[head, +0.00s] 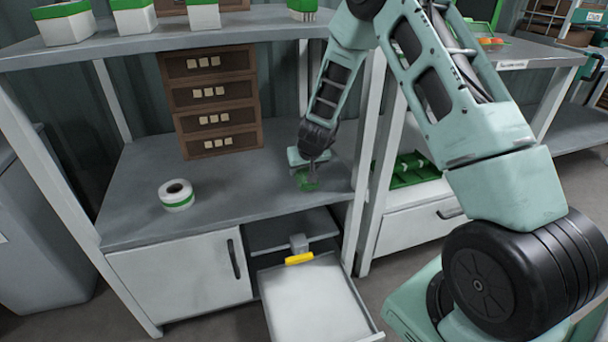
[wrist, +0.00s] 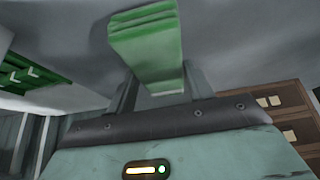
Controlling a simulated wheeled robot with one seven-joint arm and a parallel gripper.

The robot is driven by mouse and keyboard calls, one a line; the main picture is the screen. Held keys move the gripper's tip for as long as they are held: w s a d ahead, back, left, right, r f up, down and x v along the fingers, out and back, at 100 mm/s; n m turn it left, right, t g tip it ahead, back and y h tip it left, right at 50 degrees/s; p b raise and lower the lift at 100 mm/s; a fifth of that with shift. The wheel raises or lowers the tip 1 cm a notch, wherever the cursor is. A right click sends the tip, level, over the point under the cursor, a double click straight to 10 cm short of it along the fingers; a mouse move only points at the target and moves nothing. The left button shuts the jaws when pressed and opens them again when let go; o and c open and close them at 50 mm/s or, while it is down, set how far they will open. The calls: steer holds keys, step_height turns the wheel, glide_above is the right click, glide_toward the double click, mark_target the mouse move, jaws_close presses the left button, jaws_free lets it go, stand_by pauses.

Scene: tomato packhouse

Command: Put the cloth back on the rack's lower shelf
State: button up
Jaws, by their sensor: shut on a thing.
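My gripper (head: 312,168) is shut on a folded green cloth (head: 306,182). It is low over the right part of the rack's lower shelf (head: 250,190), near the right front post. In the wrist view the cloth (wrist: 146,38) sticks out from between the two fingers of my gripper (wrist: 160,85), with grey shelf surface behind it. I cannot tell whether the cloth touches the shelf.
A white-and-green tape roll (head: 177,195) stands on the shelf's left part. A brown drawer unit (head: 212,100) stands at the back. A green crate (head: 413,170) sits on the neighbouring unit. The shelf's front middle is clear.

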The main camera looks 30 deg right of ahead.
steer(key=shift+f, duration=0.45)
steer(key=shift+f, duration=0.2)
steer(key=o, duration=0.9)
steer(key=shift+o, duration=0.2)
steer(key=shift+r, duration=0.15)
